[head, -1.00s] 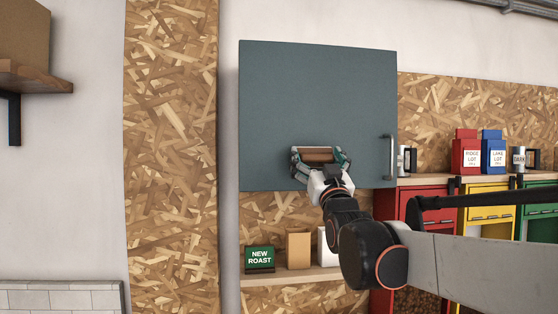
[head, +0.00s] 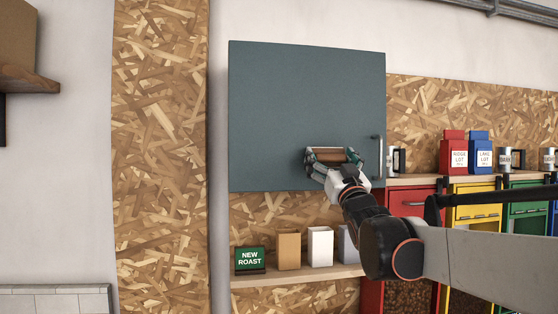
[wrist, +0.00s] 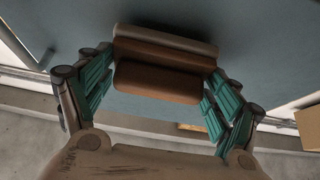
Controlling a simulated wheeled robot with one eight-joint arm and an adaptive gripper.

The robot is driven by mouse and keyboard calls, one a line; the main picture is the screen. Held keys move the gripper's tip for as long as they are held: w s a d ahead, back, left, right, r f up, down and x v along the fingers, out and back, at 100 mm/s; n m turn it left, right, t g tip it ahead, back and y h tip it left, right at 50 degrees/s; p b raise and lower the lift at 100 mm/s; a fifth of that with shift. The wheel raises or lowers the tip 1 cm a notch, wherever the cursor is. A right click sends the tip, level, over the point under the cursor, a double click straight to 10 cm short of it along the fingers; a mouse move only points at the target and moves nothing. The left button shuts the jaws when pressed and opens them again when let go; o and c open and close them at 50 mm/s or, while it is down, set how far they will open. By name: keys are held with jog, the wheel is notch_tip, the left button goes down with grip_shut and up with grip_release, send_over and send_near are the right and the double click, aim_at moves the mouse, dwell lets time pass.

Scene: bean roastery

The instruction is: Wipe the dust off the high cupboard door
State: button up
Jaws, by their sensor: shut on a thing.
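The cupboard door (head: 300,100) is a flat blue-grey panel, closed, with a vertical bar handle (head: 376,157) at its lower right. I see no clear dust patches on it. My gripper (head: 333,158) is in front of the door's lower right part, just left of the handle. It is shut on a brown wiping block (wrist: 160,80), which shows between the green-padded fingers in the wrist view. The block's far side, with a pale grey strip, is at or very near the door (wrist: 245,30); I cannot tell if it touches.
Below the door, a shelf (head: 300,275) holds a green NEW ROAST sign (head: 249,259) and several small bags. To the right, red (head: 453,152) and blue (head: 479,150) bags and mugs stand above coloured bins (head: 474,205). A wooden shelf (head: 28,82) is at upper left.

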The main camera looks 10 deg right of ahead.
aim_at(340, 158)
jog(key=shift+w+d, duration=0.15)
jog(key=shift+d, duration=0.95)
jog(key=shift+w+d, duration=0.15)
jog(key=shift+d, duration=0.9)
jog(key=shift+w+a, duration=0.1)
jog(key=shift+a, duration=0.5)
jog(key=shift+s+a+r, duration=0.1)
jog(key=shift+s+a, duration=0.05)
jog(key=shift+a, duration=0.45)
jog(key=shift+s+a, duration=0.1)
jog(key=shift+a, duration=0.45)
jog(key=shift+w+a, duration=0.2)
jog(key=shift+a, duration=1.05)
jog(key=shift+s+a+b, duration=0.15)
jog(key=shift+a, duration=1.15)
jog(key=shift+s+a+b, duration=0.1)
jog(key=shift+a+b, duration=0.05)
jog(key=shift+a, duration=1.1)
